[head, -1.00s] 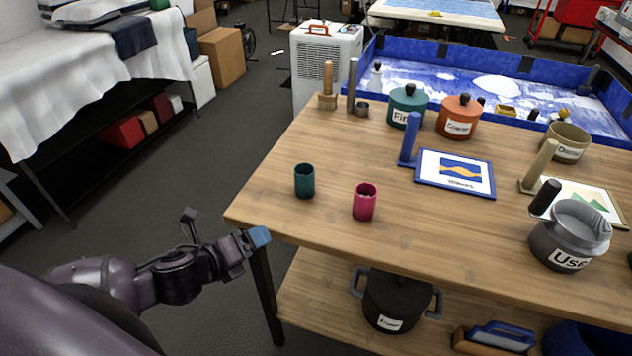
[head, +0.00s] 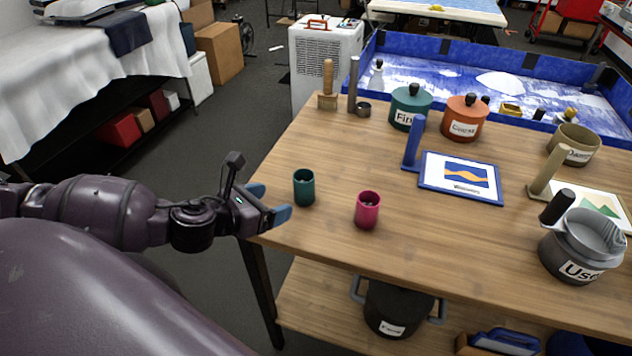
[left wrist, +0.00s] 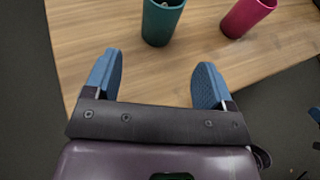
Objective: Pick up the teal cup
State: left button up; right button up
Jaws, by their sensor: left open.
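The teal cup (head: 304,188) stands upright near the left edge of the wooden table (head: 330,145). It also shows at the top of the left wrist view (left wrist: 161,22), ahead of the space between my fingers. My left gripper (head: 272,203) is open and empty at the table's left edge, just left of the cup and not touching it. Its two blue fingers are spread wide in the left wrist view (left wrist: 157,82). My right gripper is not in view.
A pink cup (head: 367,210) stands right of the teal cup. A blue-framed picture (head: 459,178), a teal pot (head: 410,107), an orange pot (head: 464,119) and a grey pot (head: 570,262) sit farther right. A wooden brush (head: 328,88) stands behind. Table between the cups is clear.

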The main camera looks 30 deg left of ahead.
aim_at(297, 192)
pick_arm(q)
jog(key=shift+w+f, duration=0.1)
jog(key=shift+w, duration=0.35)
jog(key=shift+b+x, duration=0.3)
jog(key=shift+x, duration=1.95)
jog(key=x, duration=0.4)
jog(key=shift+w+d, duration=0.1)
jog(key=shift+w, duration=0.2)
jog(key=shift+w+f, duration=0.15)
jog(key=shift+w, duration=0.15)
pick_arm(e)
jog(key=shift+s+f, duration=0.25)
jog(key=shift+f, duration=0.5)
pick_arm(q)
jog(key=c, duration=0.9)
jog(key=shift+c, duration=0.5)
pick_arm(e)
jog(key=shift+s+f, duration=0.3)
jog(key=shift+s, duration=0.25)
